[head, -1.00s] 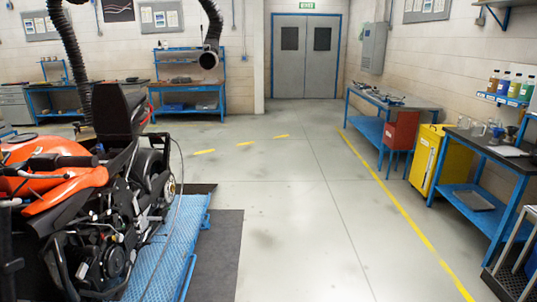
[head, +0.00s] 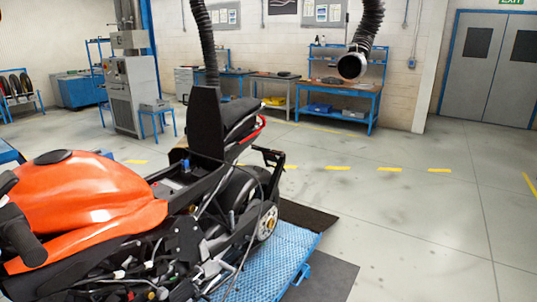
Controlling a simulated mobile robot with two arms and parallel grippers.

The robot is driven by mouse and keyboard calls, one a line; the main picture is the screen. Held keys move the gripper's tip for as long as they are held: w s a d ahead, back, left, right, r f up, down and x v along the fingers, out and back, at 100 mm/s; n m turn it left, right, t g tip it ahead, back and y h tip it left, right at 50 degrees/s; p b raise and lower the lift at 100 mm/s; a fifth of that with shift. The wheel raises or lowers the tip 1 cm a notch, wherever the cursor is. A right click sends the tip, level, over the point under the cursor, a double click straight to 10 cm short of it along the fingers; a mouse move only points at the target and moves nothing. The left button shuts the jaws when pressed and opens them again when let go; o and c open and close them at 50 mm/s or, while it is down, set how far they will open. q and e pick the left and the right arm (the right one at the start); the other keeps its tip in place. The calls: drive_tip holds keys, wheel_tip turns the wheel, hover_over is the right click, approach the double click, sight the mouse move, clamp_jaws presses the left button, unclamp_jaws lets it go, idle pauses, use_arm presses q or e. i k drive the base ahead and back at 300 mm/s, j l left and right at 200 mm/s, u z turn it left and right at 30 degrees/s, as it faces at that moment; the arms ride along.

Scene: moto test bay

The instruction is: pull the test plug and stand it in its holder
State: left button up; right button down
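The orange and black motorcycle (head: 85,200) stands on a blue ramp (head: 285,250) at the lower left in the head view. Its seat area is open, with a black panel (head: 206,122) standing upright. A small blue piece (head: 185,166) sits in the open tray behind the tank; I cannot tell whether it is the test plug. A thin dark cable (head: 262,200) hangs down the bike's side. I cannot make out a plug holder. Neither of my grippers is in view.
A dark mat (head: 325,280) lies beside the ramp. Grey floor (head: 420,240) is clear to the right. A grey machine cabinet (head: 130,90) and a blue stool (head: 157,118) stand behind the bike. Blue workbenches (head: 340,98) line the back wall; black exhaust hoses (head: 368,25) hang down.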

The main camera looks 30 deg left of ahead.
sight(185, 164)
drive_tip(key=i+l+u, duration=0.15)
drive_tip(key=i+u, duration=0.25)
drive_tip(key=i, duration=0.15)
drive_tip(key=i+l+u, duration=0.4)
drive_tip(key=i, duration=0.15)
drive_tip(key=i+l+u, duration=0.8)
drive_tip(key=l, duration=0.25)
drive_tip(key=i+l+u, duration=0.45)
drive_tip(key=l, duration=0.3)
drive_tip(key=k+j, duration=0.05)
